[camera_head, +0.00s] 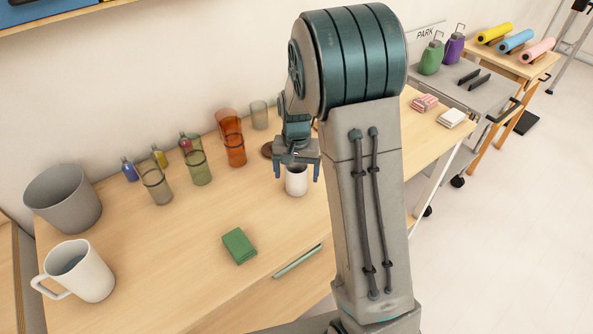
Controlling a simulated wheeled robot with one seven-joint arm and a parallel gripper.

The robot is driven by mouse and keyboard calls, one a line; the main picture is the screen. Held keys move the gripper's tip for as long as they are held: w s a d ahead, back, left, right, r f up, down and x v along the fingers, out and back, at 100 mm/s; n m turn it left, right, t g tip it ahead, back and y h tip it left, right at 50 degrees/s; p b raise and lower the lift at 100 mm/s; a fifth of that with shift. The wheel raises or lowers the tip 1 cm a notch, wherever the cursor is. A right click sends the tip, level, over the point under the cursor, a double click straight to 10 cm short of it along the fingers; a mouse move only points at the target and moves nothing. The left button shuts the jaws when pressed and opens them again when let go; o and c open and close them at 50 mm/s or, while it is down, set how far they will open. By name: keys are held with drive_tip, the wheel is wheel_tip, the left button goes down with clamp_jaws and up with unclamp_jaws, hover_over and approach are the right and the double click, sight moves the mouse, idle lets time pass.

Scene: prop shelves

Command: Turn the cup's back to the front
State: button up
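A small white cup (296,182) stands on the wooden table below my gripper. My gripper (297,172) points down with its two fingers apart, one on each side of the cup in this view. A gap shows between each finger and the cup, so the gripper looks open. I cannot tell how deep the fingers reach around the cup. No handle shows on this cup; its far side is hidden. A larger white mug (88,272) with its handle to the left stands at the table's near left.
A grey pot (64,198), clear, green and orange glasses (232,140) and small bottles (130,168) line the wall side. A green box (239,246) and a thin green bar (297,262) lie nearer the front edge. The middle of the wooden table (170,250) is clear.

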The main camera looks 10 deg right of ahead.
wheel_tip(320, 180, up, 14)
drive_tip(key=s+n+t, duration=0.3)
drive_tip(key=s+n, duration=0.1)
drive_tip(key=s, duration=1.8)
drive_tip(key=shift+b, duration=0.3)
drive_tip(key=shift+f, duration=0.1)
